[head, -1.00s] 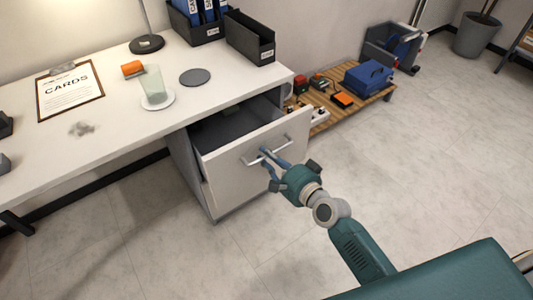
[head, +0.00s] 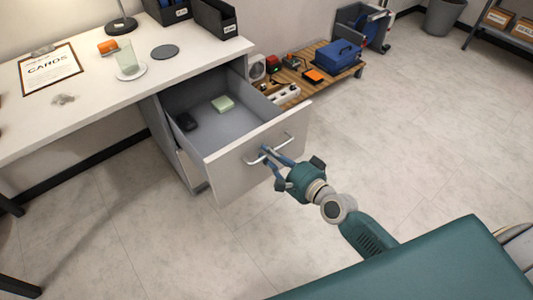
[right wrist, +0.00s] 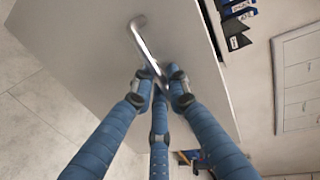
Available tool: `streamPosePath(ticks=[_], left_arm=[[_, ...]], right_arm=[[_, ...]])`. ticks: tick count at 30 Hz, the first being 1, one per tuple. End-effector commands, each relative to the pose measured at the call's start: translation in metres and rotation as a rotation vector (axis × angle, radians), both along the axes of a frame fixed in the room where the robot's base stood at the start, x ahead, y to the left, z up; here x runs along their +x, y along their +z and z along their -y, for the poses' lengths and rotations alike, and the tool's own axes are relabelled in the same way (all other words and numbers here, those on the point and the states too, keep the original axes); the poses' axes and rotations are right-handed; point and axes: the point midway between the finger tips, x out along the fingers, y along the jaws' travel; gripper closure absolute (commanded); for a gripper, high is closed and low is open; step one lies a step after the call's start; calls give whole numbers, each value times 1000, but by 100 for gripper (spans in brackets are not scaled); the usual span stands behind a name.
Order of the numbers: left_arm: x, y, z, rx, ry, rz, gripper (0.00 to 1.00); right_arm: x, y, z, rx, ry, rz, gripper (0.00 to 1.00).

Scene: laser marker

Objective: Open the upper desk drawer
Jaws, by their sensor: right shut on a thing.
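The upper desk drawer (head: 238,165) is pulled well out from the white desk (head: 100,95). Inside it lie a dark object (head: 187,122) and a pale green block (head: 222,103). My right gripper (head: 268,156) is shut on the bar handle (head: 285,141) on the drawer front, near the handle's left end. In the right wrist view the blue fingers (right wrist: 160,82) close around the metal handle (right wrist: 145,43). My left gripper is not in view.
On the desk stand a glass (head: 127,57) on a saucer, a clipboard (head: 50,68) and black file holders (head: 215,20). A low wooden platform (head: 311,83) with tools and a blue toolbox (head: 338,54) is behind the drawer. The floor in front is clear.

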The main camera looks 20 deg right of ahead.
Motion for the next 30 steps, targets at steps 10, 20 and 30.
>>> streamPosePath(ticks=[10, 20, 30], left_arm=[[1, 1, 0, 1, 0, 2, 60], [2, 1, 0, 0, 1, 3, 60], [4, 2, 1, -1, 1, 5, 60]], right_arm=[[0, 3, 2, 1, -3, 6, 100], [0, 2, 2, 0, -2, 4, 70], [-18, 3, 8, -2, -2, 0, 70]])
